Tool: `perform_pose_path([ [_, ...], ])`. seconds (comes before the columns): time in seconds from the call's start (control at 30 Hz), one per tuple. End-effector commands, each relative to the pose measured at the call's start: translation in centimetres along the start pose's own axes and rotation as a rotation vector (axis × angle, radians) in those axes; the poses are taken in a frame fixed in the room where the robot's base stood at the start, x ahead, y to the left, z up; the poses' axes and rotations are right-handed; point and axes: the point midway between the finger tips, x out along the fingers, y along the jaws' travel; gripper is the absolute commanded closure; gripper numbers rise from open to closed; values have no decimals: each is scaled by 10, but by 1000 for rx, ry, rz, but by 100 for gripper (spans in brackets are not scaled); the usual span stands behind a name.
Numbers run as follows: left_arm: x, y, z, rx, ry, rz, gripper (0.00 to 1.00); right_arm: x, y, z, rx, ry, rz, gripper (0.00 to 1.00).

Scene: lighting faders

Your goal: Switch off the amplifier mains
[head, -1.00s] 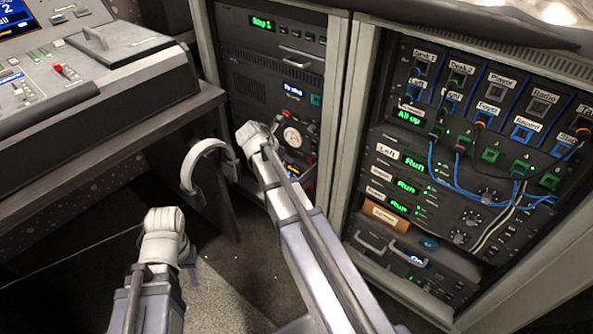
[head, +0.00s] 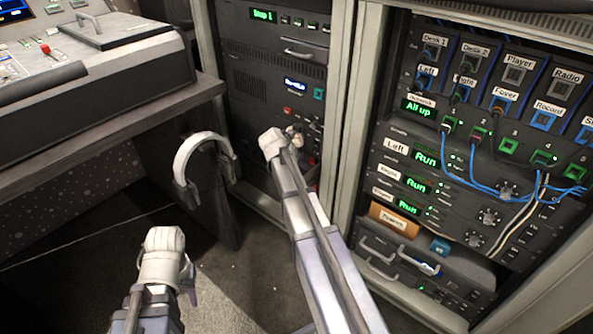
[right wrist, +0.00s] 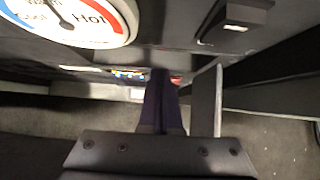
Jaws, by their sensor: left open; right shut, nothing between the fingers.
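Three amplifier units in the right rack show green "Run" displays; the top one is labelled Left (head: 426,160). I cannot make out which control is the amplifier mains. In the left rack, a round Cool–Hot dial (right wrist: 75,20) shows large in the right wrist view, beside a dark protruding part (right wrist: 236,18). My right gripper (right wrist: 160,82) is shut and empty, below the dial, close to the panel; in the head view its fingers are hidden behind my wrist. A small red part (right wrist: 175,80) shows by its tips. My left gripper (head: 188,282) is low over the floor, away from the racks, holding nothing visible.
Headphones (head: 205,160) hang at the desk end. Blue cables (head: 475,185) loop across the right rack. Drawer handles (head: 378,258) stick out below. Floor between is clear.

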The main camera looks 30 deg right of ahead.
Motion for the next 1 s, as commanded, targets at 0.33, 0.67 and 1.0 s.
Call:
perform_pose_path([
  [0.33, 1, 0, 0, 0, 0, 0, 58, 17, 0, 20, 0, 0, 0, 100],
  [0.67, 2, 0, 0, 0, 0, 0, 58, 18, 0, 20, 0, 0, 0, 100],
  [1.0, 9, 1, -1, 0, 1, 0, 58, 27, 0, 19, 1, 0, 0, 100],
])
